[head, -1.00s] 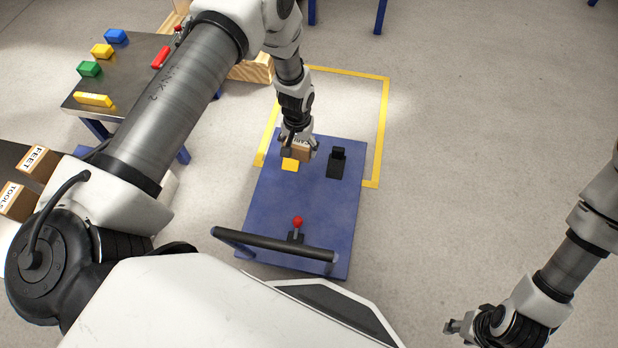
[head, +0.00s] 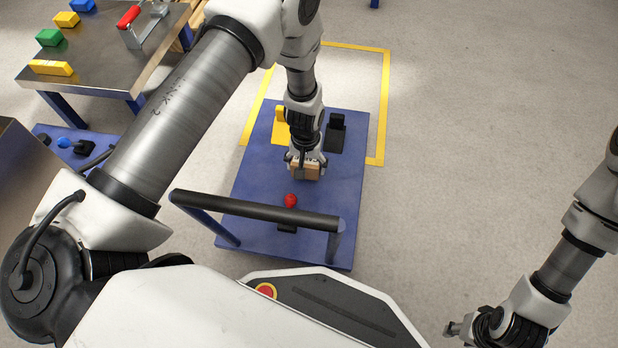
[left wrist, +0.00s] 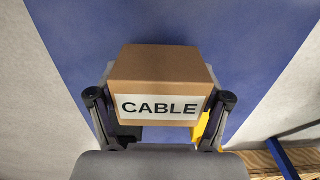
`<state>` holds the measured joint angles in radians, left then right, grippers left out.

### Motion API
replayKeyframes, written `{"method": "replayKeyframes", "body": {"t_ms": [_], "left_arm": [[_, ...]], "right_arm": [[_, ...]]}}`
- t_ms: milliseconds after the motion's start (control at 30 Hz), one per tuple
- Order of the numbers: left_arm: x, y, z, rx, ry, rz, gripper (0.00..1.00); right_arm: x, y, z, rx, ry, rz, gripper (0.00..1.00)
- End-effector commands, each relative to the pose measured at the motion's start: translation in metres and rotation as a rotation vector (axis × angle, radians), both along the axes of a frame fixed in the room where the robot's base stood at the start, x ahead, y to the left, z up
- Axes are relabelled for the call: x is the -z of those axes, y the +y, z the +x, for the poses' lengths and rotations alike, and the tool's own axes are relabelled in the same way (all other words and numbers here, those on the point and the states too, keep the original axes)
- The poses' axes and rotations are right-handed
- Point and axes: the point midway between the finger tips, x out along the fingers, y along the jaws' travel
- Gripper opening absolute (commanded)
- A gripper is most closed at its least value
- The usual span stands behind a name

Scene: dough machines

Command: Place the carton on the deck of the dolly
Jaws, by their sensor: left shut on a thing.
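The carton is a small brown box (head: 307,170) with a white label; the left wrist view shows the carton (left wrist: 160,78) labelled CABLE. My left gripper (head: 305,160) is shut on it, with a finger on each side (left wrist: 160,105). The blue dolly (head: 345,190) lies below, and its blue deck (left wrist: 115,18) fills the middle of the left wrist view. The carton is over the deck's middle, behind the red knob. I cannot tell whether it touches the deck. My right gripper (head: 455,328) is at the lower right, away from the dolly; its opening is unclear.
The dolly has a black handle bar (head: 255,211), a red knob (head: 290,200), a yellow block (head: 280,127) and a black block (head: 336,132). Yellow tape (head: 386,80) marks the floor. A metal table (head: 100,65) with coloured blocks stands at the left. Floor right of the dolly is clear.

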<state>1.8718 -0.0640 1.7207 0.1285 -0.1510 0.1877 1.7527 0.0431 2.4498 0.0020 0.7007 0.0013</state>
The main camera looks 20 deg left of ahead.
Motion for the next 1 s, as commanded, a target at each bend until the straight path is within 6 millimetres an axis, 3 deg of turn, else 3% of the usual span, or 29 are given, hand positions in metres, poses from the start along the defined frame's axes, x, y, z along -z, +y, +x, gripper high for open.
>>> {"method": "replayKeyframes", "body": {"t_ms": [100,300,367,400,633,667,700,733,1000], "left_arm": [[0.006,-0.011,-0.003,0.001,-0.001,0.000,0.28],[0.040,-0.011,-0.003,-0.001,-0.001,0.000,0.28],[0.038,-0.011,-0.003,0.000,-0.002,0.001,0.29],[0.036,-0.011,-0.003,0.000,-0.002,0.001,0.21],[0.039,-0.011,-0.004,0.000,-0.001,0.000,0.21],[0.039,-0.011,-0.004,0.000,0.000,0.000,0.81],[0.038,-0.011,-0.004,0.000,-0.001,0.000,0.95],[0.038,-0.011,-0.004,0.000,0.000,0.000,1.00],[0.038,-0.011,-0.004,0.000,-0.001,0.000,1.00]], "right_arm": [[0.008,0.000,0.001,0.001,-0.002,0.000,0.40],[0.036,-0.001,0.002,0.007,-0.005,-0.001,0.40],[0.034,-0.001,0.002,0.007,-0.005,-0.001,0.40],[0.032,-0.001,0.002,0.007,-0.005,-0.001,0.40],[0.032,-0.001,0.002,0.007,-0.006,-0.001,0.40],[0.032,-0.001,0.002,0.007,-0.005,-0.001,0.40],[0.032,-0.001,0.002,0.007,-0.005,-0.001,0.40],[0.032,-0.001,0.002,0.007,-0.005,-0.001,0.40],[0.032,-0.001,0.002,0.007,-0.005,-0.001,0.40]]}}
